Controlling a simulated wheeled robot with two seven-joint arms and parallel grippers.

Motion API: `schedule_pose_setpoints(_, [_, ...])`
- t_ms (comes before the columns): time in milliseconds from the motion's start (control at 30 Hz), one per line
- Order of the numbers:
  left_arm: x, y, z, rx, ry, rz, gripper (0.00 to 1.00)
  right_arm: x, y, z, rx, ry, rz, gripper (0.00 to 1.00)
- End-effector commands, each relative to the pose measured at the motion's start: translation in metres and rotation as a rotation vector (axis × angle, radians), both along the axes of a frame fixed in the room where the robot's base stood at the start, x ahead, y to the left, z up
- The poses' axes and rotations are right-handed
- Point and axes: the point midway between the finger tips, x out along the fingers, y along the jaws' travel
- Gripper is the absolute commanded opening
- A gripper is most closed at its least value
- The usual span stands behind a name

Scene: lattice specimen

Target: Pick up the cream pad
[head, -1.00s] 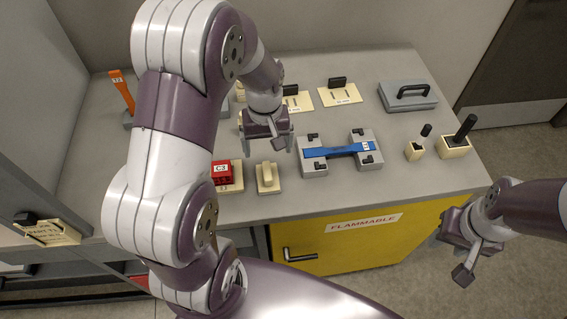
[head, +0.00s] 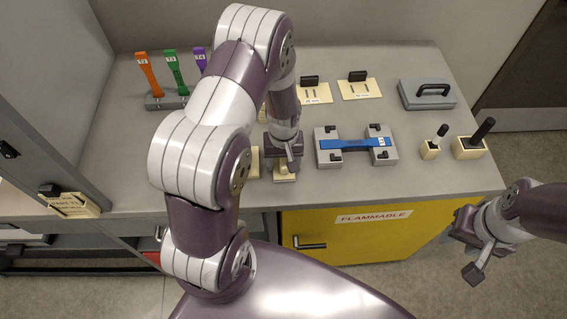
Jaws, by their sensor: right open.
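The cream pad (head: 285,178) lies near the front edge of the grey bench, mostly hidden under my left gripper (head: 283,166). The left gripper points down at the pad from above, with its fingers at the pad's raised grip. Whether the fingers are closed on it cannot be told from this view. The pad appears to rest on the bench top. My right gripper (head: 464,250) is open and empty, out in front of the bench at the right.
A blue bar lies across two grey clamp blocks (head: 327,156) right of the pad. Cream holders with black handles (head: 472,148), a grey lidded block (head: 426,94) and a rack with coloured strips (head: 166,103) stand on the bench (head: 420,185). My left arm hides the red block.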

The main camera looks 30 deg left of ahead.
Motion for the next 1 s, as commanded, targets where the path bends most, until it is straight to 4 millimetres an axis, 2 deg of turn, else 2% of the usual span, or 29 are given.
schedule_pose_setpoints(33, [0.0, 0.0, 0.0, 0.0, 0.0, 0.0, 0.41, 0.0, 0.0, 0.0, 0.0, 0.0, 0.0, 0.43])
schedule_pose_setpoints(67, [0.0, 0.0, 0.0, 0.0, 0.0, 0.0, 0.33, 0.0, 0.0, 0.0, 0.0, 0.0, 0.0, 0.43])
schedule_pose_setpoints(400, [0.001, 0.0, 0.003, 0.0, -0.001, 0.0, 0.33, 0.0, 0.0, -0.001, 0.0, 0.0, 0.0, 0.43])
schedule_pose_setpoints(533, [0.001, 0.0, 0.016, 0.0, -0.002, 0.0, 0.33, 0.0, 0.0, -0.004, 0.0, 0.0, 0.0, 0.43])
schedule_pose_setpoints(667, [0.001, 0.0, 0.038, 0.002, -0.005, 0.0, 0.33, 0.0, 0.0, -0.009, 0.0, 0.0, 0.0, 0.43])
schedule_pose_setpoints(1000, [-0.001, -0.077, 0.084, 0.0, -0.004, -0.007, 0.33, 0.0, 0.0, -0.024, 0.0, 0.0, 0.0, 0.43])
